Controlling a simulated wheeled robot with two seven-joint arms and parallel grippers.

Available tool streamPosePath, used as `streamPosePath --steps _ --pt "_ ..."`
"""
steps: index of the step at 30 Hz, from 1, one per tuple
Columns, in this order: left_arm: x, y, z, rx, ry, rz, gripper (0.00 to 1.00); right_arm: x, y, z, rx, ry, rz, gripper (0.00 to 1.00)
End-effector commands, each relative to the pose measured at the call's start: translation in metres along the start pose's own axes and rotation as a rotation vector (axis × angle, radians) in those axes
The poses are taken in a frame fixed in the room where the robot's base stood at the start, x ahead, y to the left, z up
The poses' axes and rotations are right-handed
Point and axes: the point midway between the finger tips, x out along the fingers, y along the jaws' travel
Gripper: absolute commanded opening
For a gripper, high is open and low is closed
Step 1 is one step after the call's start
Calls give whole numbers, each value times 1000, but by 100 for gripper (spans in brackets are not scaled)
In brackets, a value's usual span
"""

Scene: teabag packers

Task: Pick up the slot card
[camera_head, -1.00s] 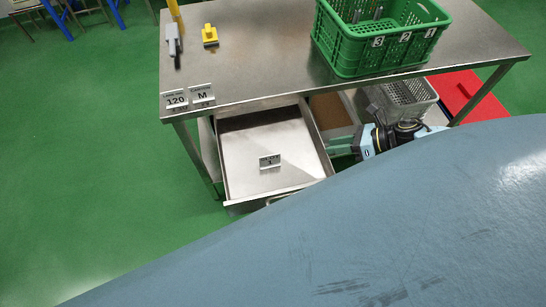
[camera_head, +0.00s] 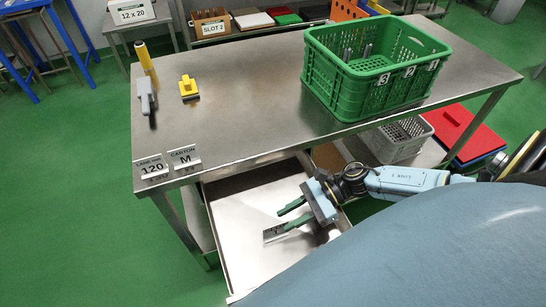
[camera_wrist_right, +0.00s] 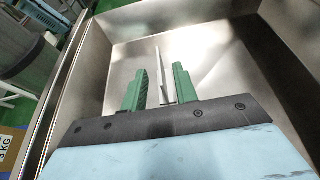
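The slot card (camera_head: 274,233) is a small grey card with dark print, standing in the open steel drawer (camera_head: 238,213) under the table. My right gripper (camera_head: 283,221) reaches into the drawer with its green fingers at the card. In the right wrist view the card (camera_wrist_right: 157,72) shows nearly edge-on between the two fingers (camera_wrist_right: 159,80). A clear gap shows on its left side, and it stands nearer the right finger. The fingers are apart; contact with the right finger cannot be told. Part of the card's face is hidden by a finger. My left gripper is not in view.
The drawer walls surround my right gripper, and the steel tabletop (camera_head: 235,117) overhangs its back. On the table stand a green crate (camera_head: 345,92), a yellow-handled tool (camera_head: 189,88) and lane and carton signs (camera_head: 150,168). A grey basket (camera_head: 398,143) and red lid (camera_head: 460,130) are right.

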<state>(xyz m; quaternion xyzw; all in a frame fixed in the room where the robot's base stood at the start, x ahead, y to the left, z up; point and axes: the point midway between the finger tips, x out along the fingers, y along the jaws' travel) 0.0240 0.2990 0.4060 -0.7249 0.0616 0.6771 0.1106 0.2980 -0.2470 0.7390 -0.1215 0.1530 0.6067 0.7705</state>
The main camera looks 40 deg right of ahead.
Motion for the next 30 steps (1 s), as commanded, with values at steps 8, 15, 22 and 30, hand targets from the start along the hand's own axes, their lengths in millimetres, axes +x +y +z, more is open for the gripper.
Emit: streamPosePath --steps 8,15,22,30 --pt "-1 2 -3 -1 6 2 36 36 0 -2 1 -4 0 29" --pt "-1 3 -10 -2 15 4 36 62 0 -3 2 -1 -2 29" --pt "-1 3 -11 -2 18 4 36 64 1 -4 2 0 -1 29" --pt "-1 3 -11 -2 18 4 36 64 1 -4 2 0 -1 0"
